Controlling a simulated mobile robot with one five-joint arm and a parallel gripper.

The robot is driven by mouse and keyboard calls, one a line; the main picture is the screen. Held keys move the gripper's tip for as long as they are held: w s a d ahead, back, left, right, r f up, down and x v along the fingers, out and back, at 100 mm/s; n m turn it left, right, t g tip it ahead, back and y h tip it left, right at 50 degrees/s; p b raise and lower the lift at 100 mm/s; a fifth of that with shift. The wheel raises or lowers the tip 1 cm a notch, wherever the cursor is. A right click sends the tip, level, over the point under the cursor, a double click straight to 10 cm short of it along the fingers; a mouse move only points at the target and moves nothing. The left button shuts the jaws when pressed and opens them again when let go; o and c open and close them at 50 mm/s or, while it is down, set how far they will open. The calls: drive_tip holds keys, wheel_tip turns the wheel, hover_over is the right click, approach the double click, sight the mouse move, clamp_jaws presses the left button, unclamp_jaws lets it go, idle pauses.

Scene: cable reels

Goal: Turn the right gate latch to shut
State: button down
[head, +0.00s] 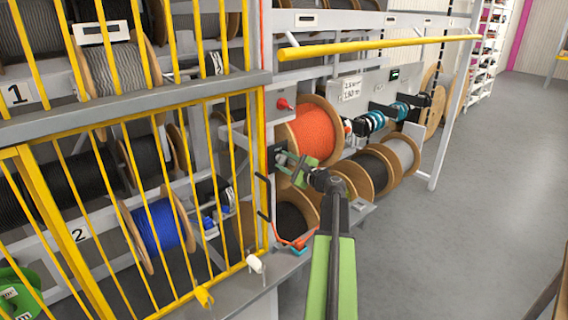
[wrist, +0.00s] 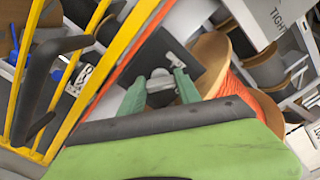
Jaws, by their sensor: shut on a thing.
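The right gate latch shows in the wrist view as a small silver knob (wrist: 160,80) on a black square plate (wrist: 150,50). It is mounted by the post at the right edge of the yellow barred gate (head: 150,190). My gripper (head: 284,163) is at the latch in the head view. In the wrist view its two green fingers (wrist: 160,84) are on either side of the silver knob, shut on it. In the head view the fingers and arm hide most of the latch, and its exact turn angle is hard to tell.
A black gate handle (head: 263,195) sticks out left of my gripper. An orange cable reel (head: 314,132) is close behind on the right. A red knob (head: 284,104) sits above. A yellow rail (head: 380,46) crosses higher up. The grey floor at the right (head: 480,200) is clear.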

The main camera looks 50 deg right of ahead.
drive_tip(key=n, duration=0.7)
idle(0.6)
drive_tip(key=c, duration=0.9)
unclamp_jaws()
drive_tip(key=shift+w+f, duration=0.1)
drive_tip(key=shift+o, duration=0.2)
drive_tip(key=shift+s+a, duration=0.1)
drive_tip(key=shift+s, duration=0.25)
drive_tip(key=s+a, duration=0.1)
drive_tip(key=s, duration=1.5)
drive_tip(key=shift+s, duration=0.4)
